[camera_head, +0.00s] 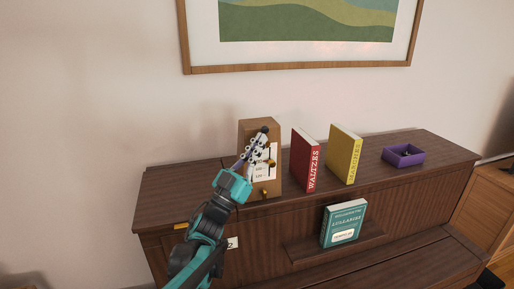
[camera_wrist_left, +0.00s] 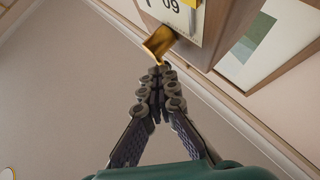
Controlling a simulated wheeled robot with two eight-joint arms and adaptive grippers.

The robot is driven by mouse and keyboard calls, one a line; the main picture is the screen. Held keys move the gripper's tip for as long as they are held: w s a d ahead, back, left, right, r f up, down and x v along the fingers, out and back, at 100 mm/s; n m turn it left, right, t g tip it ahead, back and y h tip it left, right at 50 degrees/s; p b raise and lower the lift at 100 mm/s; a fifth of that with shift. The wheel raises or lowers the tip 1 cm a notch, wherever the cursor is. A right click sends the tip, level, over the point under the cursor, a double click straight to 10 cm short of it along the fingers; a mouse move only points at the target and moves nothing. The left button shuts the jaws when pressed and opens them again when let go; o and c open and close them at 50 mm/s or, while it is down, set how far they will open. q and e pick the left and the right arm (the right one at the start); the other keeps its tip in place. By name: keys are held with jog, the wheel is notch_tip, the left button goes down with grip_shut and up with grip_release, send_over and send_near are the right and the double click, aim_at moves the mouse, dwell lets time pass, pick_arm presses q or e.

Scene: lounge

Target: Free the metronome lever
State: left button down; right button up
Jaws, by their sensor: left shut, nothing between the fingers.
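The metronome (camera_head: 255,130) is a tall brown wooden block with a white number scale. It stands on top of the dark wooden piano. My left gripper (camera_head: 264,133) is in front of its face and covers part of the scale. In the left wrist view the gripper (camera_wrist_left: 158,75) is shut, and its fingertips are at or very near a brass piece (camera_wrist_left: 159,43) by the scale of the metronome (camera_wrist_left: 197,28). I cannot tell if they touch. Whether this brass piece is the lever is not clear. My right gripper is not in view.
On the piano top (camera_head: 372,172) stand a red book (camera_head: 304,160) and a yellow book (camera_head: 345,153), right of the metronome. A purple open box (camera_head: 404,156) holds something small and dark. A teal book (camera_head: 343,223) leans on the ledge below. A framed picture (camera_head: 300,68) hangs above.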

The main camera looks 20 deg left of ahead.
pick_arm(q)
jog(key=shift+w+d+r+g+p, duration=0.15)
jog(key=shift+r+g+p, duration=0.15)
jog(key=shift+p, duration=0.35)
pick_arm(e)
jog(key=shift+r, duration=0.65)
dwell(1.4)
pick_arm(q)
jog(key=shift+d+m, duration=0.1)
jog(key=shift+m, duration=0.2)
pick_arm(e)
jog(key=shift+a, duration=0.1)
